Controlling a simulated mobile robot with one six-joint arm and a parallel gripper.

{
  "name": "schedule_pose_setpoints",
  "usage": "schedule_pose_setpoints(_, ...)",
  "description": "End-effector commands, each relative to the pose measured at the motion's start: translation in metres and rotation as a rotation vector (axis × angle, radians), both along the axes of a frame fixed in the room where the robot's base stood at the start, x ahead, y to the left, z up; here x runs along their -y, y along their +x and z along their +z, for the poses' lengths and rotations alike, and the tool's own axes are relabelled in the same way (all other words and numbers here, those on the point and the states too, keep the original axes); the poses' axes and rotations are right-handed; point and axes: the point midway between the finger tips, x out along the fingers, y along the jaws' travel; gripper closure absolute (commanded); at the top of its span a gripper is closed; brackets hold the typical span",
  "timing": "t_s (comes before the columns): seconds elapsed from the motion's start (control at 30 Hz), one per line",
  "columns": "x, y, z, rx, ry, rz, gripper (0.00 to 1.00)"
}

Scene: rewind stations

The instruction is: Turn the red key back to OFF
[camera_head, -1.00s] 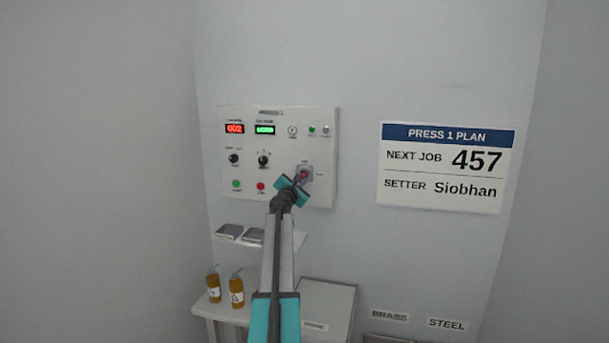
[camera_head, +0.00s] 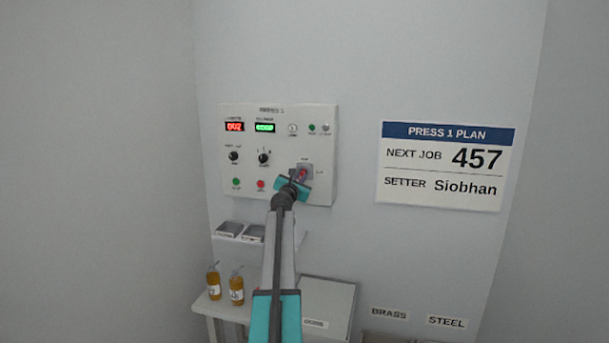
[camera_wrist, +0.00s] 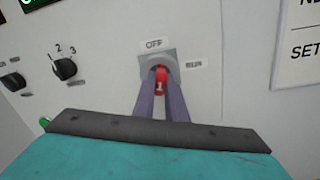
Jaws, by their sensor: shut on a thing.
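The red key (camera_wrist: 161,80) sits in a grey switch plate on the panel in the wrist view, with a white "1" mark on it. An OFF label (camera_wrist: 154,44) is above the plate and a label that seems to read RUN (camera_wrist: 194,64) is to its right. The key looks upright, its top toward OFF. My gripper (camera_wrist: 161,92) is shut on the key, one finger on each side. In the head view my gripper (camera_head: 299,179) reaches the lower right of the control panel (camera_head: 228,167) and hides part of the key.
A black selector knob (camera_wrist: 65,68) is left of the key. Red and green displays, buttons and lamps fill the rest of the panel. A small shelf (camera_head: 290,240) is below, with two amber bottles (camera_head: 236,289) lower left. A PRESS 1 PLAN sign (camera_head: 445,165) hangs right.

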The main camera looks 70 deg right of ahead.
Motion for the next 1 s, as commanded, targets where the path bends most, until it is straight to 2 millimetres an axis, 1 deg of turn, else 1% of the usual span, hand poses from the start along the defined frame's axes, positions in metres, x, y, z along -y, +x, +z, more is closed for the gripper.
schedule_pose_setpoints(0.8, 0.0004, -0.0029, 0.0005, -0.450, -0.024, -0.003, 1.00)
schedule_pose_setpoints(0.83, 0.0004, -0.0029, 0.0004, -0.446, -0.023, -0.003, 0.83)
schedule_pose_setpoints(0.9, 0.0004, -0.0026, 0.0004, -0.444, -0.023, -0.003, 0.72)
schedule_pose_setpoints(0.93, 0.0004, -0.0025, 0.0006, -0.444, -0.023, -0.002, 0.67)
schedule_pose_setpoints(1.0, 0.0003, -0.0022, 0.0007, -0.443, -0.024, -0.002, 0.67)
